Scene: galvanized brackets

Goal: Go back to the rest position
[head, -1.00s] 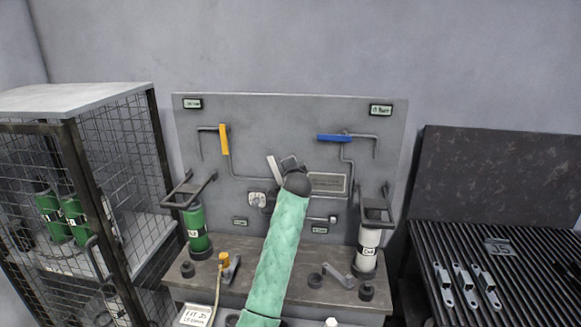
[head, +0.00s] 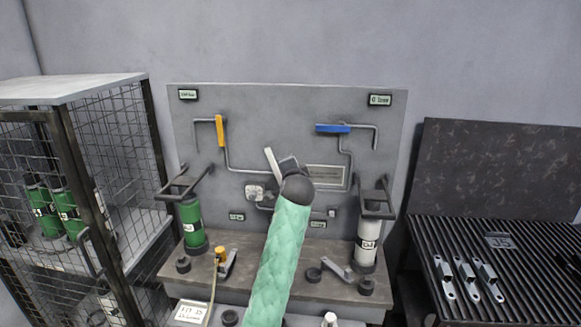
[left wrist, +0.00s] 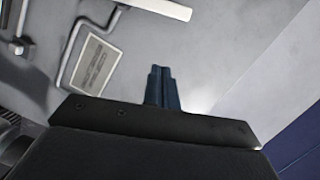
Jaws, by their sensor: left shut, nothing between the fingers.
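My left arm comes up from the bottom middle of the head view in a green quilted sleeve. Its dark wrist is in front of the grey panel (head: 205,130), and the fingers are mostly hidden behind it there. In the left wrist view my left gripper (left wrist: 160,88) shows its dark blue fingers pressed together, with nothing between them. They are apart from the panel's framed label plate (left wrist: 92,62), which also shows in the head view (head: 325,174). My right gripper is in neither view.
The panel carries a yellow lever (head: 220,131) and a blue lever (head: 333,128). A green cylinder (head: 192,222) and a white cylinder (head: 366,243) stand on the bench (head: 240,270). A mesh cage (head: 113,150) is left; a slatted table (head: 535,262) with brackets (head: 466,278) is right.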

